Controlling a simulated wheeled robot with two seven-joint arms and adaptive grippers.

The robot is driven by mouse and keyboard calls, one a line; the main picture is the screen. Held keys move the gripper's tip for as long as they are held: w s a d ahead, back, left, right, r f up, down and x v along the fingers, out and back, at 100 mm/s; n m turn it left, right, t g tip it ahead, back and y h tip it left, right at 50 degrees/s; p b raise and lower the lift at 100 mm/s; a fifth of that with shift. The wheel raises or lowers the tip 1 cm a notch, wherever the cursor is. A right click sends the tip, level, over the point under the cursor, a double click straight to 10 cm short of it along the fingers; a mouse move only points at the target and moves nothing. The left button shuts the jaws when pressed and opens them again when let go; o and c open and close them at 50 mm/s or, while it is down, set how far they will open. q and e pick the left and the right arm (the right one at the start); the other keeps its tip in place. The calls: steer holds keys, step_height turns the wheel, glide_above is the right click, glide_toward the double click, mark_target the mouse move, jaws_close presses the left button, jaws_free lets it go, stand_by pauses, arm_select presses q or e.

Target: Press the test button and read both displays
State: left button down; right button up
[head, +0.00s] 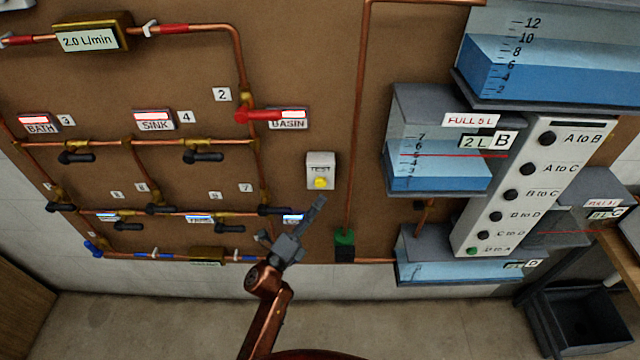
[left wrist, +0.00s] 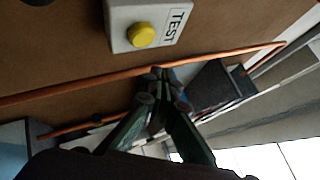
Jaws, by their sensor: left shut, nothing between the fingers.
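The test box (head: 321,162) is a small pale box with a yellow button (head: 320,183) on a brown panel. In the left wrist view the yellow button (left wrist: 141,35) and the TEST label (left wrist: 174,25) show clearly. My left gripper (head: 319,203) is shut and empty, just below the button in the head view, with its fingertips apart from it. Its closed fingertips show in the left wrist view (left wrist: 163,76). One display (head: 88,41) at upper left reads 2.0 L/min. A second brass-framed unit (head: 207,254) at the panel's bottom is seen too steeply to read. My right gripper is out of view.
Copper pipes with black valve handles and one red handle (head: 258,115) cover the panel's left. A vertical pipe (head: 357,110) runs right of the test box. Water tanks (head: 433,95) and a white button column (head: 515,190) stand at right. A dark bin (head: 575,325) is lower right.

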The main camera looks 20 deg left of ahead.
arm_select(q)
steer(key=shift+s+d, duration=0.15)
steer(key=shift+s, duration=0.4)
steer(key=shift+s+d, duration=0.15)
steer(key=shift+s, duration=0.35)
